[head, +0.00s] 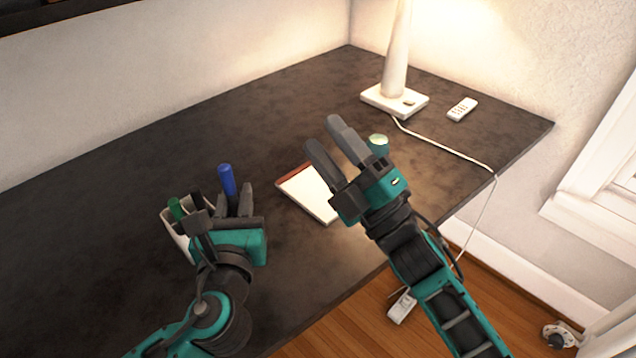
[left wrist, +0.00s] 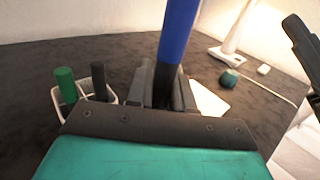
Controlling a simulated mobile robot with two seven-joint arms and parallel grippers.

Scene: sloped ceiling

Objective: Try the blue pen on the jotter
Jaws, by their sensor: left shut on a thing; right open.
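The blue pen (head: 228,180) stands nearly upright in my left gripper (head: 236,202), which is shut on it; its blue end points up. In the left wrist view the blue pen (left wrist: 178,35) rises between the fingers (left wrist: 165,88). The jotter (head: 310,193), a white pad with a red-brown top band, lies on the dark desk to the right of the pen. My right gripper (head: 335,150) is open and empty, above the jotter's right side, hiding part of it.
A white holder (head: 178,232) with a green pen (head: 175,206) and a black pen stands beside my left gripper.

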